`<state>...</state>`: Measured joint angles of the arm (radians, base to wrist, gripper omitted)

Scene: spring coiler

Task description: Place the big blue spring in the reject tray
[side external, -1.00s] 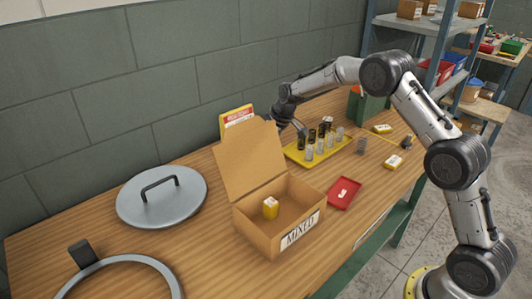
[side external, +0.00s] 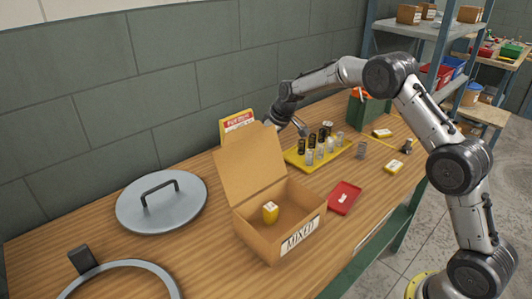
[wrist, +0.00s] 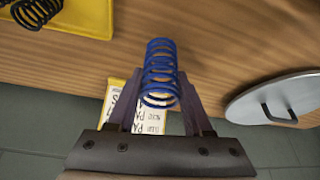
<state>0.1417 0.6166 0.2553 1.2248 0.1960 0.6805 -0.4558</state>
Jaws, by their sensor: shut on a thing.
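The big blue spring (wrist: 160,68) stands out between my fingers in the wrist view. My gripper (wrist: 157,92) is shut on it and holds it near one end. In the side view my gripper (side external: 300,127) is behind the open box lid, left of the yellow tray, and the blue spring cannot be made out there. A small red tray (side external: 352,189) with a small white item lies right of the box. It is the only red tray on this bench, but I can read no reject label on it.
A cardboard box (side external: 263,239) marked MIXED stands open with a yellow item inside. The yellow tray (side external: 292,156) holds several dark and silver springs. A yellow-edged sign (side external: 237,122) stands behind the box. A grey lid (side external: 135,208) lies to the left; bare wood lies between.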

